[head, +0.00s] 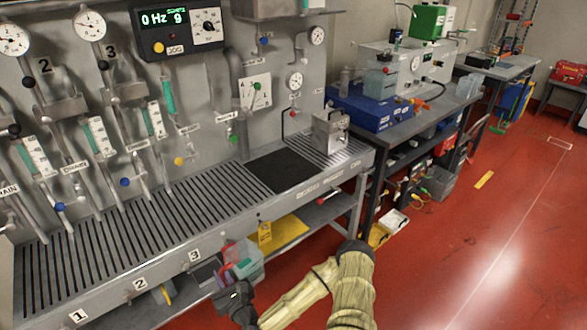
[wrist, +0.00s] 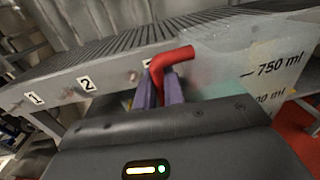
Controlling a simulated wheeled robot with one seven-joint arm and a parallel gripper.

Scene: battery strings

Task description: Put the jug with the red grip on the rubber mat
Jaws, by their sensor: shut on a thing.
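The jug with the red grip (head: 247,262) is a clear plastic jug held in front of the bench's front edge, near the label 3. In the wrist view its red grip (wrist: 170,63) sits between the purple finger pads, and its clear wall (wrist: 235,65) carries a 750 ml mark. My gripper (head: 232,279) is shut on the red grip; it also shows in the wrist view (wrist: 159,88). The black rubber mat (head: 283,171) lies on the slatted bench top, up and to the right of the jug. Its surface looks bare.
The slatted bench top (head: 120,225) runs left of the mat, below gauges and valves. A metal box (head: 330,132) stands just right of the mat. A yellow item (head: 285,232) is on the lower shelf. Red floor (head: 450,240) is open at the right.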

